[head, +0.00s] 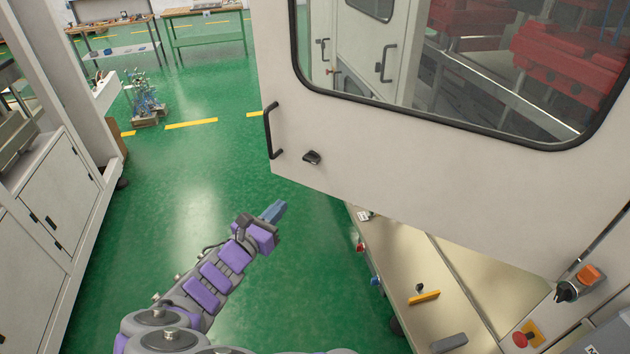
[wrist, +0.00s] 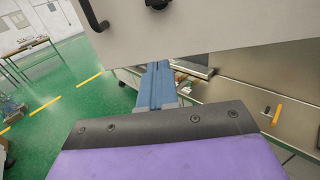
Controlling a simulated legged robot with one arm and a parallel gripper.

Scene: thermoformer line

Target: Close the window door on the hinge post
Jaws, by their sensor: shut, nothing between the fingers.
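The window door (head: 400,175) is a pale panel with a black-rimmed window, standing open across the upper right of the head view. A black bar handle (head: 272,131) is at its left edge, with a small black latch (head: 312,157) beside it. The hinge side is at the right, by a post (head: 598,250) partly cut off by the frame. My gripper (head: 274,211) is shut and empty, below and apart from the handle. In the wrist view its blue fingers (wrist: 157,85) are together, with the door's lower part (wrist: 200,30) and handle (wrist: 93,14) above.
A machine bench (head: 450,290) with a yellow-handled tool (head: 424,297) lies below the door. An orange-black switch (head: 578,283) and a red button (head: 520,339) are at the lower right. White cabinets (head: 60,190) stand at the left. Green floor between is clear.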

